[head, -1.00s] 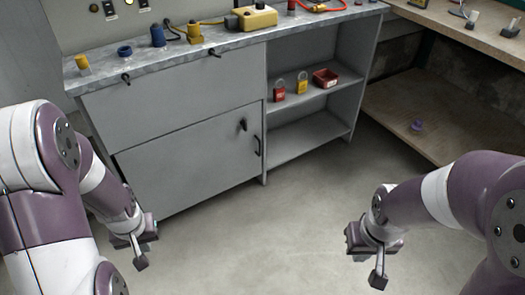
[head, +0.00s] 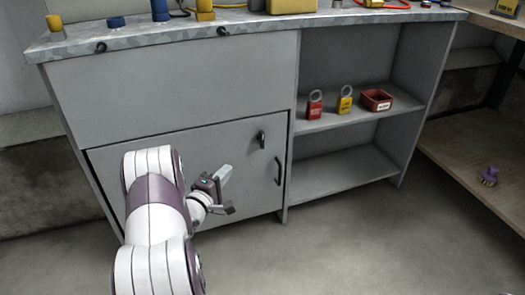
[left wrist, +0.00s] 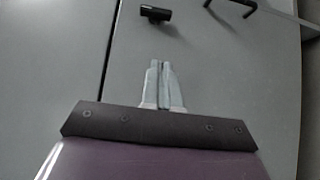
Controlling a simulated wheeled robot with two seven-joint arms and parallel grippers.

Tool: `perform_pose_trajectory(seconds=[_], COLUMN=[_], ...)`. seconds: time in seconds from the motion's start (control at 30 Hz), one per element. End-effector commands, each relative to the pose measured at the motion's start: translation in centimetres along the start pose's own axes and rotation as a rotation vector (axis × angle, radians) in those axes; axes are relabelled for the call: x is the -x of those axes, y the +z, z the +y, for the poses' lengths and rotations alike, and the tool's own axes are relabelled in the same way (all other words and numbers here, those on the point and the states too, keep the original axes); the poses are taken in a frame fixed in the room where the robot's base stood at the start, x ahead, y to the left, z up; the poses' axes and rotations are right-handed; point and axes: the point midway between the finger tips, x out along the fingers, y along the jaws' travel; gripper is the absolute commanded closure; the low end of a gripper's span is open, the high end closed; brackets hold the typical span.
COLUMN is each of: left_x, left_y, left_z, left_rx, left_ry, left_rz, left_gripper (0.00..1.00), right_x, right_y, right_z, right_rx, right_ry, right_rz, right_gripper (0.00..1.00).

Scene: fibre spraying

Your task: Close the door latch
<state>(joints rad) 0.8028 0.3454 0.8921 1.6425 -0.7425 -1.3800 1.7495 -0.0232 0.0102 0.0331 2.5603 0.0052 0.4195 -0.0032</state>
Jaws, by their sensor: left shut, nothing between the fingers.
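The grey cabinet door (head: 240,150) appears flush in its frame. The latch is a small black knob (head: 261,137) near the door's upper right corner. It also shows in the left wrist view (left wrist: 155,13) as a short black cylinder at the top. Below and right of it in the head view is the black door handle (head: 278,171), partly visible in the left wrist view (left wrist: 238,7). My left gripper (head: 226,172) is in front of the door, left of and below the latch, apart from it. Its fingers (left wrist: 161,64) are together and empty. My right gripper is out of view.
The worktop (head: 140,35) above the door holds several tools and fittings. The floor (head: 330,240) in front is clear.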

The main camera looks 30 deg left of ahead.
Motion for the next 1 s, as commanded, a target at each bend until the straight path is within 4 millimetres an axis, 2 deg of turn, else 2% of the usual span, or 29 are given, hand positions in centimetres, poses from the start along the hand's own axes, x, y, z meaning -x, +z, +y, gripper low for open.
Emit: perform_pose_trajectory(seconds=[0.27, 0.37, 0.8, 1.0], left_x=[-0.2, -1.0, -10.1, -12.2], left_y=[0.0, 0.0, 0.1, 2.1], left_z=[-0.1, -0.4, -0.8, -0.6], left_rx=[-0.002, -0.003, -0.004, -0.004], left_ry=[-0.002, -0.002, -0.001, -0.002], left_rz=[0.001, 0.000, 0.000, 0.000], left_gripper=[1.00, 1.00, 1.00, 1.00], right_x=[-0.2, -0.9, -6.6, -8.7], right_y=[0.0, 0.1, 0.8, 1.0], right_z=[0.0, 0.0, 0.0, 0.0], right_rx=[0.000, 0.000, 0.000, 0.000], right_ry=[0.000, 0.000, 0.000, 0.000], right_rz=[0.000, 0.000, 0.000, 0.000], right_gripper=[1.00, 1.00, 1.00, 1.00])
